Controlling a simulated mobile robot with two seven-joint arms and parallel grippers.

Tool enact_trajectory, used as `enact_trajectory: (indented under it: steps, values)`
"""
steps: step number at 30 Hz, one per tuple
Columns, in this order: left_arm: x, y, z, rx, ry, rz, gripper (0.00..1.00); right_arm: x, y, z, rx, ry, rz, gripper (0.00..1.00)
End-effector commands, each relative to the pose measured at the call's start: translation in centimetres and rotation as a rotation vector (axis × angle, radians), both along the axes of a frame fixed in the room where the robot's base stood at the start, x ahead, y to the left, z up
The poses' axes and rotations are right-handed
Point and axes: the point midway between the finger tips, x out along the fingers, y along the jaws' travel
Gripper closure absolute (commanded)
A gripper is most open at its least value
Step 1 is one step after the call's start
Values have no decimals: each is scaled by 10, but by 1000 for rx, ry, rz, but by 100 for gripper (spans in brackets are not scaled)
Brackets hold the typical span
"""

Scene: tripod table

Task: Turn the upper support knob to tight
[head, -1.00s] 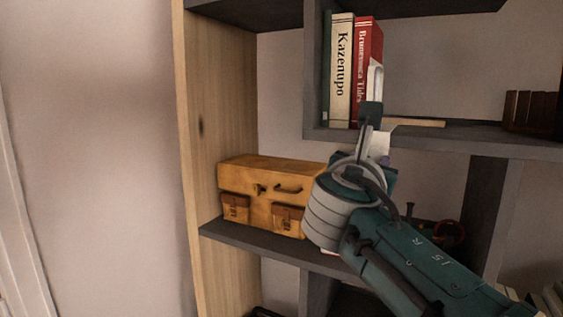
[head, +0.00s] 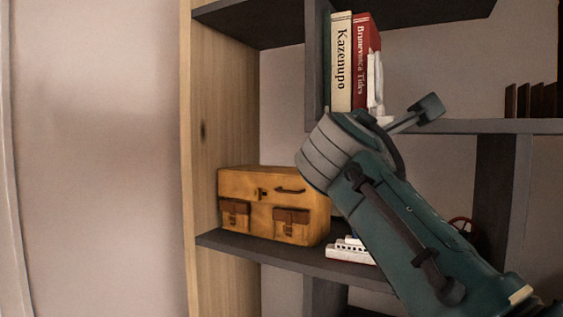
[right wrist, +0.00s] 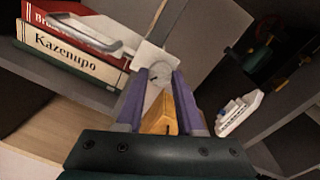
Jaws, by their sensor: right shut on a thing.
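In the right wrist view, the two purple fingers of my right gripper (right wrist: 160,80) close on a pale grey round piece (right wrist: 157,76). It looks like a knob, but its outline is partly hidden by the fingers. A white flat part (right wrist: 150,58) is just beyond it, and a white bar-like part (right wrist: 90,34) extends over the books. In the head view, a white upright part (head: 375,95) stands before the red book. My right wrist hides the right fingers there. I cannot tell whether the knob is tight. My left gripper is not in view.
The books (head: 341,60) stand on the upper shelf (head: 470,126). A yellow case (head: 270,180) sits on the lower shelf (head: 290,256), left of my arm. A white toy ship (head: 348,250) is beside it, also in the wrist view (right wrist: 240,112). Wall space at left is clear.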

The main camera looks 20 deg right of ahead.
Motion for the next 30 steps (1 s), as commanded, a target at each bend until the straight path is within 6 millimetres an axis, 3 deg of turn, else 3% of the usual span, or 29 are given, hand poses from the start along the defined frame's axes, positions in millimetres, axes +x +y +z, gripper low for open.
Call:
enact_trajectory:
  steps: [1, 15, 30]
  values:
    - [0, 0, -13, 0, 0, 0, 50, 0, 1, -6, 29, -37, 3, 100]
    - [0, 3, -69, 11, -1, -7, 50, 1, 1, -5, 319, -374, 2, 100]
    - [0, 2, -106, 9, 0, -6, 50, 1, 2, -1, 541, -632, 3, 100]
